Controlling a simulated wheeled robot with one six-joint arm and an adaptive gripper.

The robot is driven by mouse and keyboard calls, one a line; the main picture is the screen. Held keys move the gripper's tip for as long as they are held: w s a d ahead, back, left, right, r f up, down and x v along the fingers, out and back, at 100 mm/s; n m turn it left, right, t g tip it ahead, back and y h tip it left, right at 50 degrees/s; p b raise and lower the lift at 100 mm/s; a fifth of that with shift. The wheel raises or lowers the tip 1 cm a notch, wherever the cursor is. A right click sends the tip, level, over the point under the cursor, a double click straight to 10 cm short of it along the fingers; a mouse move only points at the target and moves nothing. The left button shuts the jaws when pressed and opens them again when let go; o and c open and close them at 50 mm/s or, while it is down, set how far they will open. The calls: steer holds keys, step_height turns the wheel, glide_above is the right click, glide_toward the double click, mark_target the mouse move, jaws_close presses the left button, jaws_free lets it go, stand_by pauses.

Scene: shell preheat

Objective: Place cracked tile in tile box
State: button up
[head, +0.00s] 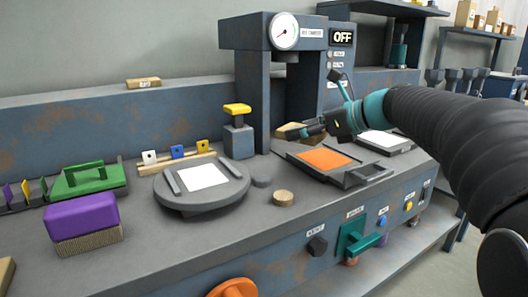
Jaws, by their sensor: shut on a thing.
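My gripper (312,130) reaches in from the right above the back of the bench, its fingers toward the left. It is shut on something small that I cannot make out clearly. A tan piece (288,131) shows right at its fingertips, partly hidden by them. An orange square tile (323,160) lies flat in a dark tray with a handle, below the gripper. A white square (382,139) lies on another dark tray to the right. Another white square (204,177) lies on a round grey plate (183,204). I see no cracks, and cannot tell which thing is the tile box.
A grey press (251,90) with a gauge and an "OFF" display stands behind the trays. A wooden disc (283,198) lies near the front edge.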

steer(key=shift+w+d, duration=0.55)
steer(key=shift+w, duration=0.05)
steer(key=shift+w+f+t, duration=0.15)
steer(key=shift+w+t, duration=0.15)
glide_above(265, 168)
step_height(265, 168, down, 7)
steer(key=shift+w+r+b, duration=0.1)
steer(key=shift+r+b, duration=0.05)
steer(key=shift+b, duration=0.25)
steer(key=shift+f+b, duration=0.35)
steer(key=shift+f, duration=1.6)
steer(key=shift+f, duration=0.2)
steer(key=o, duration=1.3)
